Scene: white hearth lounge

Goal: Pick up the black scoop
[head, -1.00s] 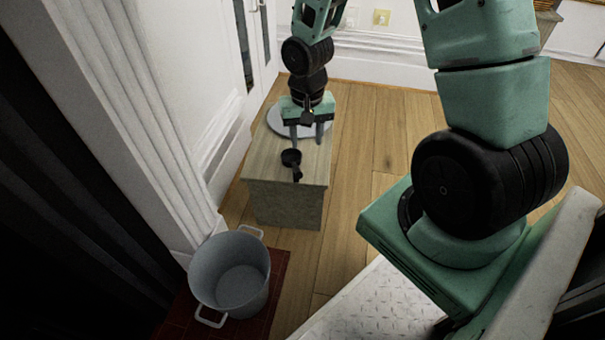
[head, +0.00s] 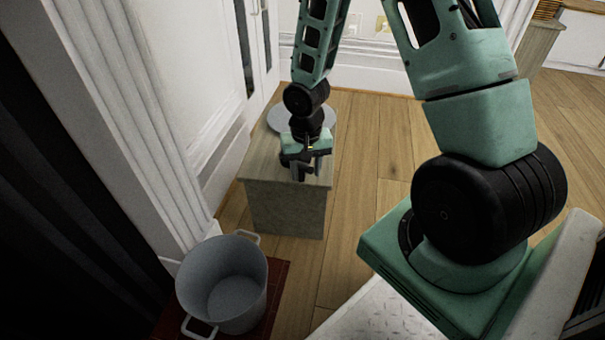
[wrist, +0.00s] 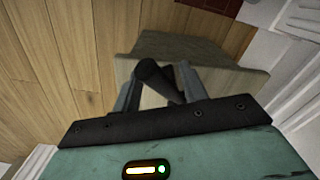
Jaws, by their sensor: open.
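The black scoop lies on top of the wooden cabinet. In the wrist view its dark handle (wrist: 157,80) shows between the two fingers of my gripper (wrist: 160,70). The fingers stand apart on either side of it, and I cannot tell whether either touches it. In the head view my gripper (head: 305,168) points down near the cabinet's front edge and hides most of the scoop. My gripper is open.
The wooden cabinet (head: 285,208) stands by the white wall. A round grey plate (head: 276,119) lies on its back part, behind my gripper. A grey pot (head: 222,285) with white handles stands in front on a dark red base (head: 277,285). Wooden floor lies clear to the right.

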